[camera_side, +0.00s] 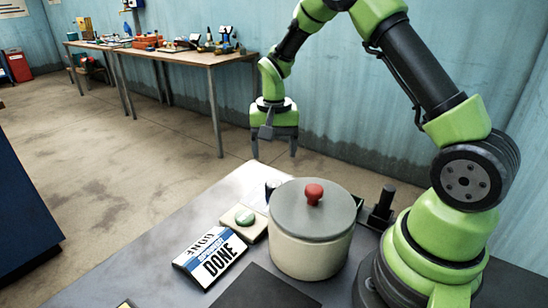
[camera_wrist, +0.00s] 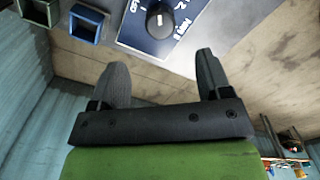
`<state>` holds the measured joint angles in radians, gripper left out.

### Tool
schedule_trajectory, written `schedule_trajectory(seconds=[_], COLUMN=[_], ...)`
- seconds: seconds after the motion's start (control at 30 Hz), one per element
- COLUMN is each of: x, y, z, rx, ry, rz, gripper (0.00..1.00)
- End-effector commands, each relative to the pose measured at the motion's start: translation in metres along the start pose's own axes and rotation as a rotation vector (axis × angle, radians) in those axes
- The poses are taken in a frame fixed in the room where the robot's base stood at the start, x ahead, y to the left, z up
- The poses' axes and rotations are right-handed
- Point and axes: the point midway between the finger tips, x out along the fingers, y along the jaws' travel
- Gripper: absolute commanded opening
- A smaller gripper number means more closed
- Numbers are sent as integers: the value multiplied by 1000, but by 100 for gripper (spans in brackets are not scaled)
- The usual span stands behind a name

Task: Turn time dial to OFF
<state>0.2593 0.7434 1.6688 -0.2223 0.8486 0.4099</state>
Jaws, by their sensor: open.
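The time dial (camera_wrist: 159,19) is a round black knob with a white mark, on a dark blue panel (camera_wrist: 133,33) with white lettering. It shows at the top of the wrist view. The lettering is cut off and tilted, so I cannot read the dial's setting for certain. My gripper (camera_wrist: 162,62) is open and empty, with its two fingers apart and not touching the dial. In the side view my gripper (camera_side: 274,150) hangs pointing down above the table's far edge. The pot hides much of the area behind it there, and I cannot make out the dial clearly.
A pot (camera_side: 312,250) with a grey lid and red knob stands on the grey table (camera_side: 160,245). Square holders (camera_wrist: 87,24) show in the wrist view.

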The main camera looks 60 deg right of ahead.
Motion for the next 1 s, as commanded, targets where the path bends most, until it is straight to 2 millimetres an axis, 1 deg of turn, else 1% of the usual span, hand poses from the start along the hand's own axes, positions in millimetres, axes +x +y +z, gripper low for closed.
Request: schedule_trajectory(seconds=[0.23, 0.4, 0.53, 0.67, 0.9, 1.0], x=[0, 1, 8, 28, 74, 87], y=[0, 0, 0, 1, 1, 0], z=[0, -2, -2, -1, -1, -1], rx=[8, 141, 147, 147, 145, 147], ry=[0, -1, -3, -5, -4, -3], rz=[0, 1, 2, 4, 4, 3], gripper=[72, 72, 72, 72, 72, 72])
